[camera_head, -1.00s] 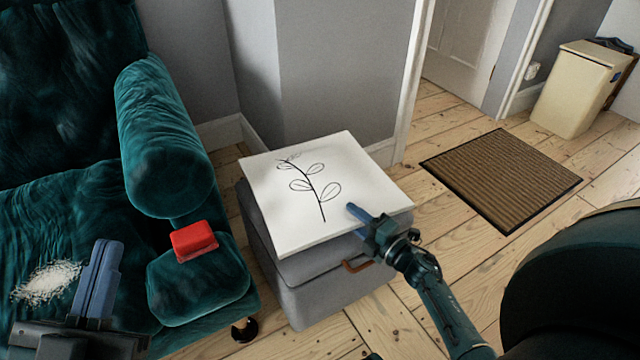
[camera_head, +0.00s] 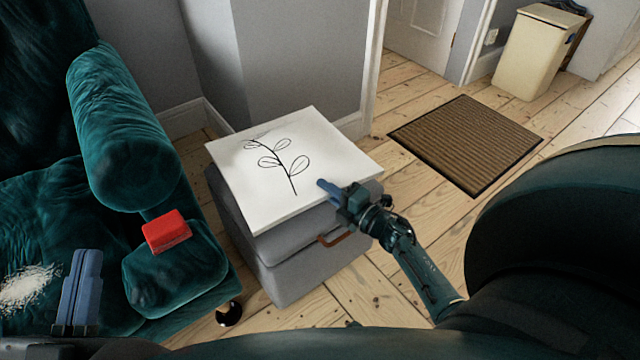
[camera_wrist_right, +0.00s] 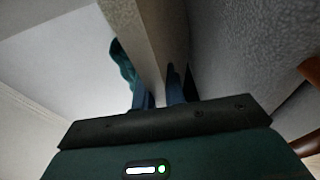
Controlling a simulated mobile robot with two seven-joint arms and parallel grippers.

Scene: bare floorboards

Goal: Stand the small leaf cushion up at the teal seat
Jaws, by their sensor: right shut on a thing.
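The leaf cushion (camera_head: 262,189), a white square with a black leaf sprig drawn on it, lies flat on top of a grey storage stool. My right gripper (camera_head: 327,187) is shut on the cushion's near right edge. In the right wrist view the cushion's edge (camera_wrist_right: 136,38) runs between the two blue fingers (camera_wrist_right: 160,92). The teal seat (camera_head: 50,190) is a velvet armchair at the left, with a rolled arm beside the stool. My left gripper (camera_head: 81,284) is over the seat at the lower left, its fingers together with nothing visible between them.
A red block (camera_head: 166,232) rests on the chair's front arm part. White shreds (camera_head: 26,288) lie on the seat. The grey stool (camera_head: 285,272) has a brown handle. A brown doormat (camera_head: 466,143) and a cream bin (camera_head: 538,52) are at the right. Floorboards between are clear.

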